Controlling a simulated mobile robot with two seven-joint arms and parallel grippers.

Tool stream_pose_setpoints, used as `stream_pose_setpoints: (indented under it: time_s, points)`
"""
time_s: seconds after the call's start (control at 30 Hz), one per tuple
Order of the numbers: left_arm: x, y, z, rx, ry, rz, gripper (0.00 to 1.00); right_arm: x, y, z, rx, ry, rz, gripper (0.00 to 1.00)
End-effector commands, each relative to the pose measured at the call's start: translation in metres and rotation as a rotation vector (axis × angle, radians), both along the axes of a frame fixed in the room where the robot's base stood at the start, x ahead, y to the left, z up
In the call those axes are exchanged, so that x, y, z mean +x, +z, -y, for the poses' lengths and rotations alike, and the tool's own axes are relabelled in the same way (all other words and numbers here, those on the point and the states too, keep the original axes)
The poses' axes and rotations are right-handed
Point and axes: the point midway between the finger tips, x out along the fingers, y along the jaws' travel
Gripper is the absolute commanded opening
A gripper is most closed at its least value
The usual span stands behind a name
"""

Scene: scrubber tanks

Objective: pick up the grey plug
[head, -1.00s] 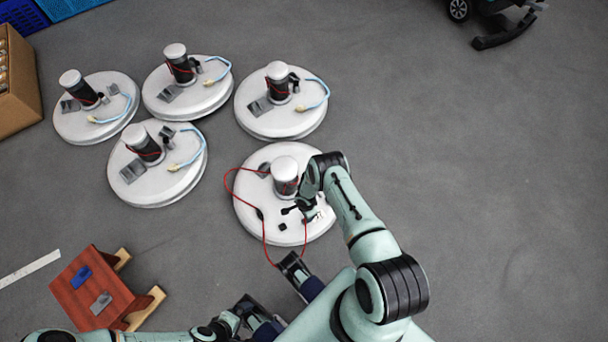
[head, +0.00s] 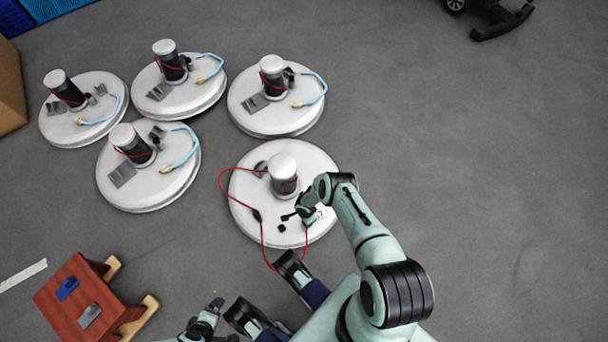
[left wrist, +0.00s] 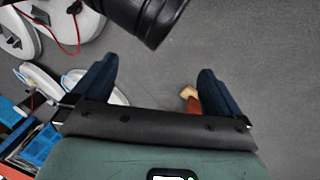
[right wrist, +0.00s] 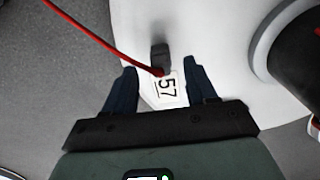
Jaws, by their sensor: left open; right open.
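The dark grey plug (right wrist: 160,57) lies on the white tank lid, on the end of a red cord, beside a label reading 57. My right gripper (right wrist: 160,80) is open, with the plug just ahead of and between its fingertips; no grip shows. In the head view my right gripper (head: 305,214) is low over the front tank (head: 240,200), and the plug cannot be made out there. My left gripper (left wrist: 157,70) is open and empty above the floor. In the head view the left arm is at the bottom edge, and its fingers are unclear.
Several similar white tanks (head: 270,118) with dark cylinders stand at the upper left. The red cord (head: 262,240) loops over the front tank's edge. A red-brown stool (head: 70,300) with a blue and a grey block stands lower left.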

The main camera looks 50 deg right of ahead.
Motion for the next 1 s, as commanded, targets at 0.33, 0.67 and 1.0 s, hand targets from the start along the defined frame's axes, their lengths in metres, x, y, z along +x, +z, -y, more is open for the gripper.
stream_pose_setpoints:
  time_s: [0.33,0.67,1.0]
  points:
    - [0.005,-0.026,-0.012,0.023,0.021,0.001,1.00,0.001,-0.027,0.000,0.000,-0.001,0.000,0.56]
    - [0.005,-0.025,-0.012,0.022,0.020,0.001,1.00,0.001,-0.026,0.000,0.000,0.000,0.000,0.00]
    - [0.004,-0.024,-0.011,0.021,0.020,0.001,1.00,0.001,-0.025,0.000,0.000,0.001,0.000,0.00]
